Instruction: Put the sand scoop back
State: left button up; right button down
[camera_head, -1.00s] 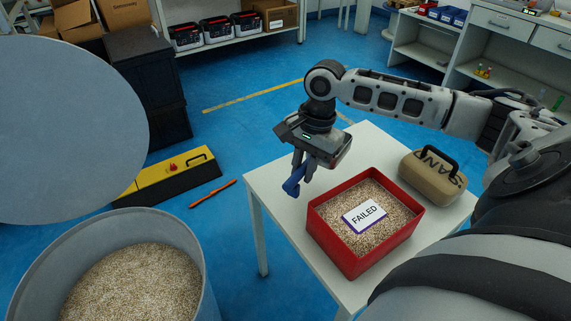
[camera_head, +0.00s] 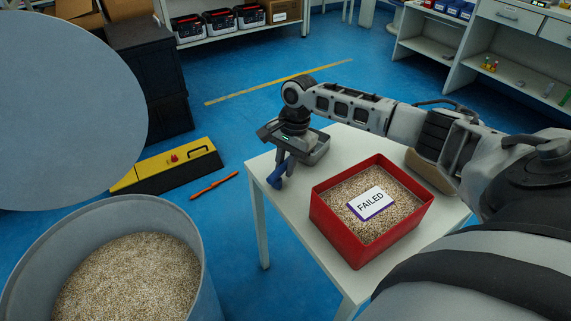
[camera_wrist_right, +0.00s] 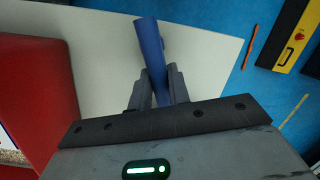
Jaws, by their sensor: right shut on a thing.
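The blue sand scoop (camera_head: 275,177) is in my right gripper (camera_head: 284,163), over the far left corner of the white table (camera_head: 262,166). In the right wrist view the scoop (camera_wrist_right: 151,48) sits between the two fingers of the gripper (camera_wrist_right: 158,85), with the white tabletop behind it. I cannot tell whether it touches the tabletop. The red box (camera_head: 358,253) of sand stands on the table to the right of the gripper, with a FAILED card (camera_head: 371,203) on the sand. My left gripper is not in view.
A grey drum (camera_head: 200,262) of sand stands at lower left, with a big round grey disc (camera_head: 70,120) above it. A tan sandbag (camera_head: 430,172) is partly hidden behind my right arm. A yellow and black case (camera_head: 170,167) and an orange bar (camera_head: 213,186) lie on the floor.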

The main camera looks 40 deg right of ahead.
jog(key=c, duration=1.3)
grip_release()
jog(key=shift+r, duration=0.15)
jog(key=r, duration=0.4)
jog(key=d+r+p, duration=0.1)
jog(key=r, duration=0.2)
jog(key=d+r+p, duration=0.1)
jog(key=r, duration=0.3)
jog(key=shift+s+d+r, duration=0.1)
jog(key=shift+s+r, duration=0.05)
jog(key=shift+r, duration=0.2)
